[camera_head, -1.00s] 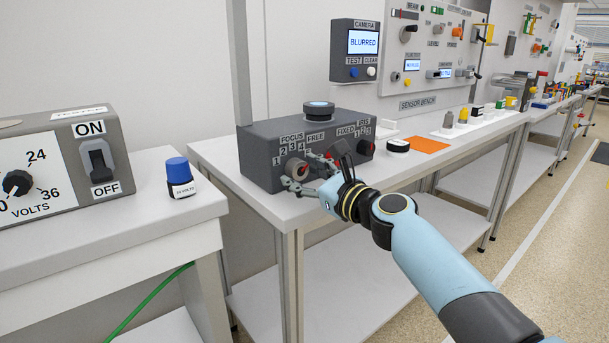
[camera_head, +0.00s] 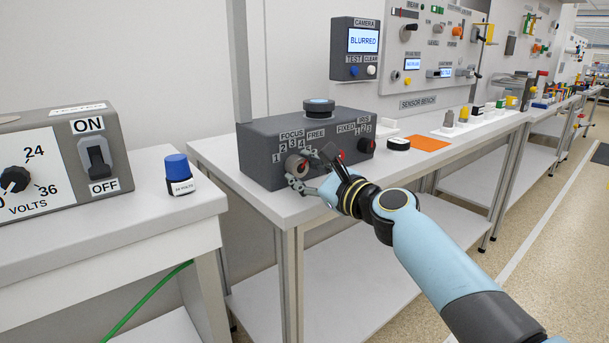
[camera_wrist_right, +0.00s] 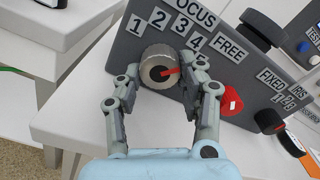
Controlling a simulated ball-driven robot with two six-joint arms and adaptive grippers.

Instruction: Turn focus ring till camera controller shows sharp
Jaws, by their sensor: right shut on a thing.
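The focus ring (camera_head: 294,164) is a grey knurled knob with a red pointer on the front of the dark grey camera box (camera_head: 258,160), under the FOCUS label and the numbers 1 to 4. My right gripper (camera_head: 304,169) is shut on it, one finger on each side. In the right wrist view the fingertips (camera_wrist_right: 160,65) flank the ring (camera_wrist_right: 154,72), whose red pointer points right and slightly up, below the 4. The camera controller (camera_head: 354,50) on the wall reads BLURRED. My left gripper is not in view.
A red knob (camera_wrist_right: 232,100) sits close right of the ring under FREE, and a dark knob (camera_wrist_right: 269,121) further right by the IRIS scale. A black disc (camera_head: 398,145) and an orange mat (camera_head: 428,144) lie right of the box. A blue-capped block (camera_head: 178,174) stands on the left table.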

